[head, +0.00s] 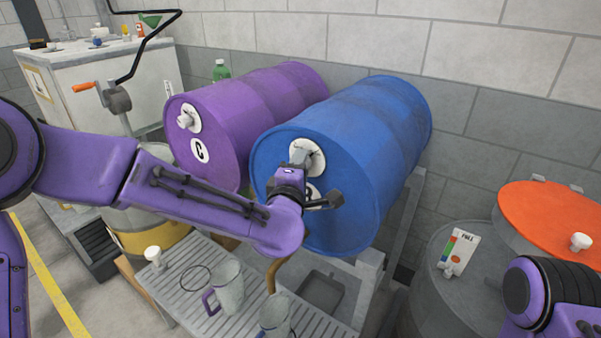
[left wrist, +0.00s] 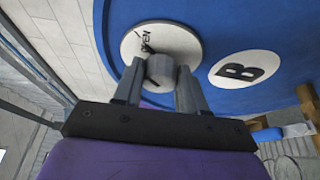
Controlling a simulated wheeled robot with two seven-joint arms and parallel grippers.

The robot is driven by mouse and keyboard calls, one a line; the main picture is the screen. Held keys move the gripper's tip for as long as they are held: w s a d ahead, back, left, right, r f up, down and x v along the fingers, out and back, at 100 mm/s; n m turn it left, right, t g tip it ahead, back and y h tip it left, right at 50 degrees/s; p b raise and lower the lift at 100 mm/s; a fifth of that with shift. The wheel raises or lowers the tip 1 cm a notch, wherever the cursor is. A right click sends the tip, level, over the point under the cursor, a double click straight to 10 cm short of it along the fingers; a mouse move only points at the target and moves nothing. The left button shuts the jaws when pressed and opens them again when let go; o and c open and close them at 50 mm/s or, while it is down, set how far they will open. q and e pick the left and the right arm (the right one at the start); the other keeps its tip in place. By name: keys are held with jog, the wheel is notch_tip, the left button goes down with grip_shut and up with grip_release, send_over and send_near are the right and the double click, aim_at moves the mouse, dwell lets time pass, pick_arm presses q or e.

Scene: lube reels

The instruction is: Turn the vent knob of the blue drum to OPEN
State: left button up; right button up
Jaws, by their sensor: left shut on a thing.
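The blue drum (head: 352,140) lies on its side on a stand, its round end facing me. In the left wrist view the drum face (left wrist: 235,30) carries a white disc (left wrist: 185,45) marked OPEN, with a grey vent knob (left wrist: 160,70) at its middle. My left gripper (left wrist: 158,85) has a finger on each side of this knob and is shut on it. A round B label (left wrist: 244,70) is beside the disc. In the head view my left gripper (head: 300,160) covers most of the knob. The knob's exact pointer position is hard to tell.
A purple drum (head: 240,115) marked C lies left of the blue one. Below are a slatted tray (head: 185,285), a clear jug (head: 225,285) and another vessel (head: 274,315). A grey drum (head: 460,290) and an orange lid (head: 550,220) are at right.

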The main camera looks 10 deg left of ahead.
pick_arm(q)
jog(key=shift+f+m, duration=0.1)
jog(key=shift+m, duration=0.2)
jog(key=o, duration=1.1)
jog(key=shift+c, duration=0.2)
jog(key=shift+s, duration=0.1)
jog(key=s+b, duration=0.2)
jog(key=s, duration=0.8)
jog(key=shift+s, duration=0.25)
